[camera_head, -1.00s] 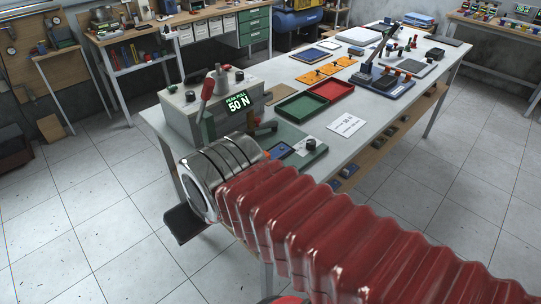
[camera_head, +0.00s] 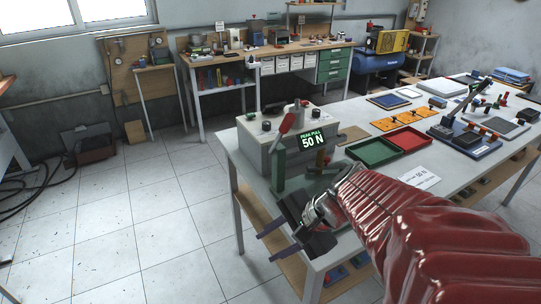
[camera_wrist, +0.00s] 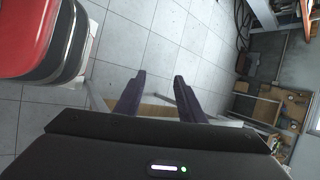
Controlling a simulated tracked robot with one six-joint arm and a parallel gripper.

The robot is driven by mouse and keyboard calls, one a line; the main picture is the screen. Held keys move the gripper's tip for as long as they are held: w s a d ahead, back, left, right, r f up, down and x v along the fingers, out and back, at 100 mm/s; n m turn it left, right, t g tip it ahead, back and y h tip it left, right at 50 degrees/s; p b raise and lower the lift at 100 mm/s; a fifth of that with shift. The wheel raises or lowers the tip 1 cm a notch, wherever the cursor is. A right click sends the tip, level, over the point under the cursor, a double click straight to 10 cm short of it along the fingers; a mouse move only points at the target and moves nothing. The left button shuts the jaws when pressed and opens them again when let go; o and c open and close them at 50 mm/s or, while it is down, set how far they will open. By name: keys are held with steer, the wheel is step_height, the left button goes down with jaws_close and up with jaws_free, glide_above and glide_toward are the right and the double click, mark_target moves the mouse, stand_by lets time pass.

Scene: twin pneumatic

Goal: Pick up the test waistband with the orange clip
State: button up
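My gripper (camera_head: 268,246) points left in the head view, beside the near left corner of the workbench. In the wrist view my gripper (camera_wrist: 160,78) has its two dark fingers apart, with only floor and a bench edge visible between them. It is open and empty. I cannot make out a waistband with an orange clip in either view. A grey pull tester (camera_head: 262,150) stands on the bench's left end, behind my gripper. It has a red lever (camera_head: 291,119) and a green display reading "PEAK PULL 50 N". My red arm hides part of the bench front.
On the workbench (camera_head: 352,124) lie a green tray (camera_head: 371,152), a red tray (camera_head: 407,139), orange plates (camera_head: 398,119) and a white card (camera_head: 419,177). A wooden lower shelf (camera_head: 262,225) runs beneath. The tiled floor (camera_head: 130,215) on the left is open.

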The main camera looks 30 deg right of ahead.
steer(key=d+m+t+h, duration=0.1)
steer(key=d+m+t, duration=0.1)
steer(key=d+m, duration=0.5)
steer(key=d+f+m+t+h, duration=0.1)
steer(key=d+m+t+h, duration=0.1)
steer(key=d+m, duration=0.5)
steer(key=d+f+m+t+h, duration=0.1)
steer(key=d+m+t, duration=0.3)
steer(key=d, duration=0.8)
steer(key=shift+w+d+f+m+h, duration=0.15)
steer(key=shift+d+m+h, duration=0.05)
steer(key=shift+m, duration=0.5)
steer(key=shift+w+d+f+m+h, duration=0.1)
steer(key=shift+w+d+m+h, duration=0.1)
steer(key=shift+m, duration=0.5)
steer(key=x, duration=0.8)
steer(key=shift+w+a+r, duration=0.1)
steer(key=shift+w+a, duration=0.05)
steer(key=shift+w, duration=0.15)
